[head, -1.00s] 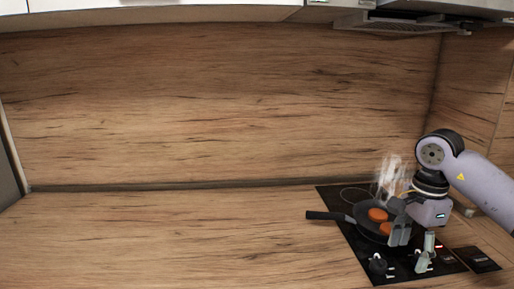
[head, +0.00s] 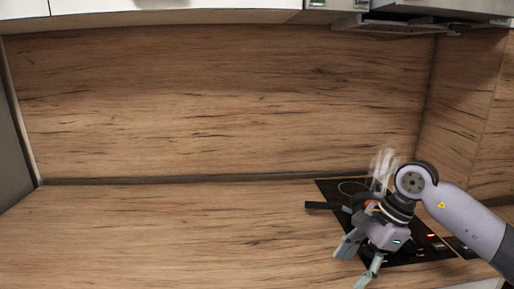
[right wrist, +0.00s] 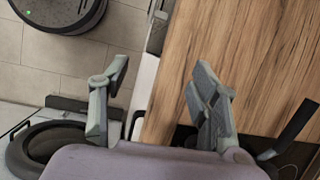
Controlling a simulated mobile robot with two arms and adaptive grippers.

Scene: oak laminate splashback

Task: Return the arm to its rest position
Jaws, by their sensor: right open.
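My right gripper (head: 352,268) is open and empty at the front left of the hob in the head view, its two grey fingers pointing down and toward the front. In the right wrist view the fingers (right wrist: 163,70) are wide apart with nothing between them; the counter edge and tiled floor lie beyond. My right arm comes in from the right and crosses over the hob. My left gripper is not in view.
A black hob (head: 330,188) sits in the wooden counter (head: 170,230). A pan's black handle (head: 322,205) sticks out left; my gripper hides most of the pan. Whitish steam (head: 383,165) rises behind. A range hood (head: 400,24) hangs above. The counter's left is clear.

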